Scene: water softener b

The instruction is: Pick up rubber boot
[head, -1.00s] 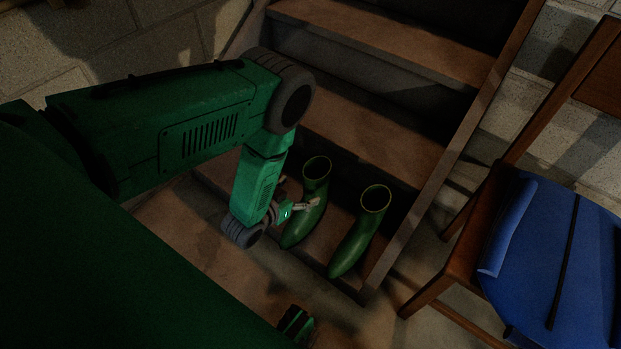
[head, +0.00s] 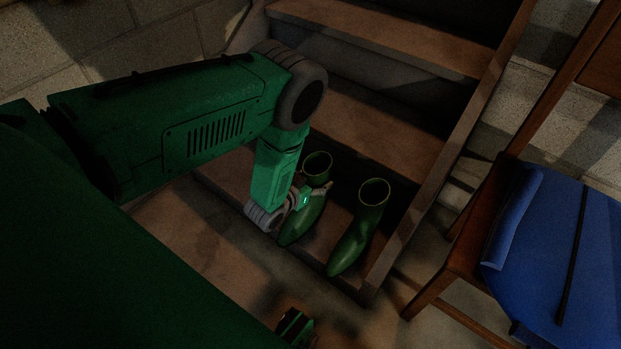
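Two green rubber boots stand upright side by side on the lowest visible wooden stair tread. The left boot (head: 317,164) has its open top showing, and its shaft is partly hidden by my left gripper. The right boot (head: 358,229) is in full view and nothing touches it. My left gripper (head: 322,188) is at the left boot's shaft, below its rim. Its fingers overlap the shaft in the head view, but I cannot tell whether they are open or shut on it.
The wooden stairs (head: 385,130) rise behind the boots, with a side rail (head: 448,150) on their right. A wooden chair (head: 462,262) holding a blue folded item (head: 560,250) stands at the right. Block walls are behind.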

